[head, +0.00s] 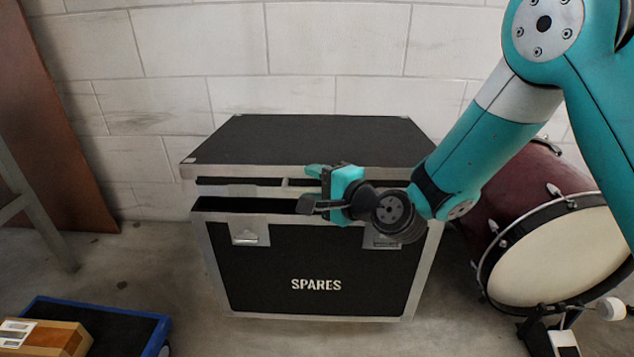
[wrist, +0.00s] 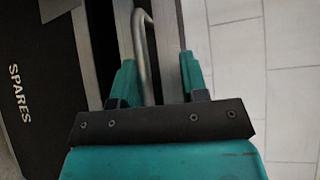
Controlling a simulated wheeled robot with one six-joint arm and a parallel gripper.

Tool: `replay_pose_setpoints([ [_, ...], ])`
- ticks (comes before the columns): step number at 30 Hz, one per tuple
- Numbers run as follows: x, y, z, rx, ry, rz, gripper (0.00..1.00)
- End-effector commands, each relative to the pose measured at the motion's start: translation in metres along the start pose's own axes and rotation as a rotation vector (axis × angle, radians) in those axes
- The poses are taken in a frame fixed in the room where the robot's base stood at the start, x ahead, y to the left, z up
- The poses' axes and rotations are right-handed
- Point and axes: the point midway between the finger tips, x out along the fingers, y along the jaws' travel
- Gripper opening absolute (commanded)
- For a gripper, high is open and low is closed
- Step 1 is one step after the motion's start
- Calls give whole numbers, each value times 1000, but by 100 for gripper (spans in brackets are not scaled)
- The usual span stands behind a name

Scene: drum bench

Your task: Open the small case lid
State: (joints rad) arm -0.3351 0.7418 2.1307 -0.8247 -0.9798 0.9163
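The black case (head: 315,265) with silver edges and the word SPARES stands on the floor by the wall. Its lid (head: 300,140) sits above the body, with a dark gap between them along the front. The arm hides part of the case's right front.
A red drum (head: 550,240) with a pedal stands right of the case. A blue-edged dark platform (head: 125,330) carrying a wooden box (head: 45,340) is at lower left. A brown board (head: 60,130) leans at the left. The floor just in front of the case is clear.

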Motion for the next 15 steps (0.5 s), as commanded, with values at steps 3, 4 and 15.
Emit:
replay_pose_setpoints([
  [3, 0, -2, 0, 0, 0, -4, 38],
  [4, 0, -2, 0, 0, 0, -4, 38],
  [15, -38, 6, -2, 0, 4, -5, 38],
])
